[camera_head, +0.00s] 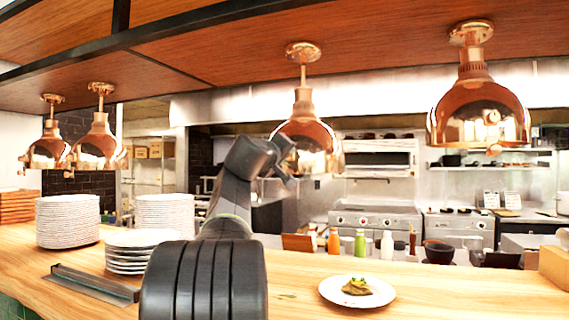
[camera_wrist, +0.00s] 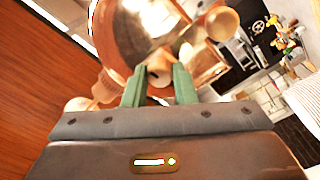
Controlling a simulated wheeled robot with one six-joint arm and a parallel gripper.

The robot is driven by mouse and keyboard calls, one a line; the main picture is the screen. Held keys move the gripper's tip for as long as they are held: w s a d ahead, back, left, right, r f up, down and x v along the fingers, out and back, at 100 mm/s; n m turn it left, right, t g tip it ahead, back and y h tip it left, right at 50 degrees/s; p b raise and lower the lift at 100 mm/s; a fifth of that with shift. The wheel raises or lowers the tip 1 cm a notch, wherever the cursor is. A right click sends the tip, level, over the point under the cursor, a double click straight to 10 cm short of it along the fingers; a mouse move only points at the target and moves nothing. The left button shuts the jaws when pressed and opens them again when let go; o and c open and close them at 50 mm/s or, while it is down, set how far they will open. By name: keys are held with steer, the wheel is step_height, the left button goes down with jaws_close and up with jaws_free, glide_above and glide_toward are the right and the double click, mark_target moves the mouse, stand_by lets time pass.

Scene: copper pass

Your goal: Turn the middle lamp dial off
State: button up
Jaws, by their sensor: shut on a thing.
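A copper heat lamp (camera_head: 312,133) hangs from the wooden overhead shelf near the middle of the head view. My gripper is raised against the left side of its shade; its fingertips are hard to make out there. In the wrist view the copper shade (camera_wrist: 122,40) fills the upper middle. A small copper dial (camera_wrist: 158,73) sits between the two green fingers of my gripper (camera_wrist: 158,82), which is shut on it. The dial's marking is too small to read, and I cannot tell whether the lamp is lit.
Another copper lamp (camera_head: 478,112) hangs at right, and two more hang at left. Below, the wooden counter (camera_head: 450,292) holds a plated dish (camera_head: 357,290), stacked plates (camera_head: 68,221) and a dark metal rail (camera_head: 92,284). Bottles (camera_head: 360,243) stand behind the counter.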

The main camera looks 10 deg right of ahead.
steer(key=shift+m, duration=0.5)
steer(key=o, duration=1)
steer(key=b+v, duration=0.3)
steer(key=v, duration=1.1)
steer(key=shift+w+d, duration=0.1)
steer(key=shift+w, duration=0.05)
steer(key=p+x, duration=0.2)
steer(key=x, duration=1.1)
steer(key=shift+w+d+p, duration=0.2)
steer(key=shift+w+p, duration=0.05)
steer(key=shift+p, duration=0.05)
